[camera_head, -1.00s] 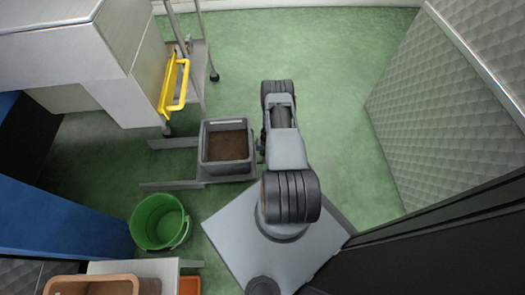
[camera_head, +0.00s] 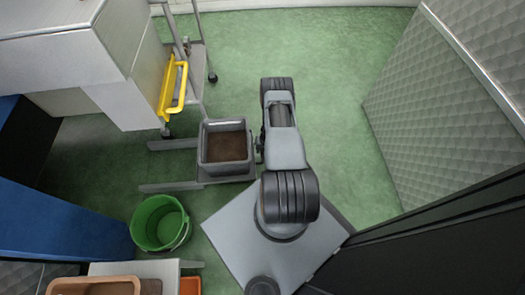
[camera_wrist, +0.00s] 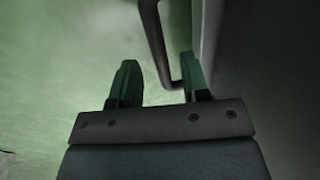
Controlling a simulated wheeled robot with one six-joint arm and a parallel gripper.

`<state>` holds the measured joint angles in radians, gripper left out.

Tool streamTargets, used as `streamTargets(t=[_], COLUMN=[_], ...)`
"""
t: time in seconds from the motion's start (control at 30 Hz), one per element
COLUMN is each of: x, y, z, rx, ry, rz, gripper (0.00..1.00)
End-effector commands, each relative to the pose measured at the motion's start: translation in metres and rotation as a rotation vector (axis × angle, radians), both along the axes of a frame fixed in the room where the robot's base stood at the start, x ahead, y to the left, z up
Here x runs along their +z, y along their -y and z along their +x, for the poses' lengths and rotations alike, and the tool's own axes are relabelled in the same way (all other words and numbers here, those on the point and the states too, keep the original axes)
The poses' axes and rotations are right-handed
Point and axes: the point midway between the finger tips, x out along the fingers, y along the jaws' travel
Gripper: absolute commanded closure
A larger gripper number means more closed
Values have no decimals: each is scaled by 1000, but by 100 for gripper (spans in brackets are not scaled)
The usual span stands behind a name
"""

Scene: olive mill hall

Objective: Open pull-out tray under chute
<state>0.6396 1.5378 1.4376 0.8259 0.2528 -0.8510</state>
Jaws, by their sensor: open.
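The pull-out tray (camera_head: 240,179) is a grey slide on two rails near the floor, and carries a grey bin (camera_head: 226,168) with brown matter in it. It stands out on the floor to the right of the white machine. My gripper is at its right side in the head view, mostly hidden under my arm. In the wrist view my gripper (camera_wrist: 158,60) is open, with green fingers. A dark bar handle (camera_wrist: 154,35) runs down between the fingers, its bent lower end close to the right finger. The fingers are not closed on it.
A white machine (camera_head: 65,45) and a trolley with a yellow handle (camera_head: 173,90) stand at the upper left. A green bucket (camera_head: 160,224) is below the rails. A quilted grey wall (camera_head: 450,100) bounds the right. Green floor between is clear.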

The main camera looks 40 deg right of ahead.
Motion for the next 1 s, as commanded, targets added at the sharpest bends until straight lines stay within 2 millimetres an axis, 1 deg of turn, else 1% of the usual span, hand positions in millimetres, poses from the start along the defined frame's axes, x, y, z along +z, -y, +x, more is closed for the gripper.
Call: streamTargets(t=[0.03, 0.2, 0.4, 0.5, 0.7, 1.0], x=[16, 51, 87, 100, 115, 118], y=[2, 8, 13, 15, 18, 18], z=[0, -4, -8, -10, -12, -13], rx=[-1, -1, -1, 0, -1, -1], ry=[1, 1, 1, 1, 0, -1], rz=[-1, -1, 0, -1, 0, 1], gripper=[58, 58, 58, 58, 58, 58])
